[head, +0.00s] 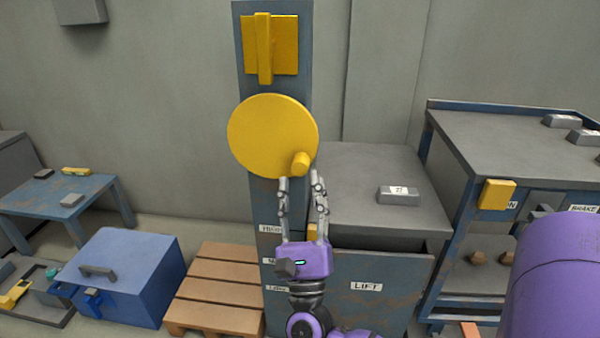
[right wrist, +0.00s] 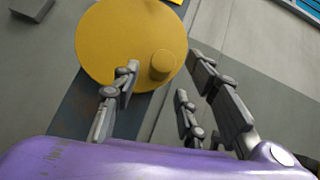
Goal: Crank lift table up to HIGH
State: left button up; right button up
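A round yellow crank wheel (head: 265,135) with a short knob (head: 301,163) at its lower right is mounted on a blue-grey column (head: 248,80). My right gripper (head: 301,182) is open, its fingertips just below the knob. In the right wrist view the knob (right wrist: 163,65) lies between the spread fingers, and I cannot tell whether they touch it. The lift table (head: 345,180), labelled LIFT, stands right of the column with a grey block (head: 398,195) on top. A HIGH label (head: 271,229) is on the column; a small yellow piece (head: 312,230) shows near its level, partly hidden by my fingers. My left gripper is out of view.
A yellow plate with a bar (head: 265,45) is above the wheel. A wooden pallet (head: 215,285) and a blue box (head: 125,270) stand left. A workbench (head: 515,140) with grey blocks and a yellow switch (head: 497,194) stands right.

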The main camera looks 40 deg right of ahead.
aim_at(300, 175)
jog(key=shift+x, duration=1.8)
grip_shut()
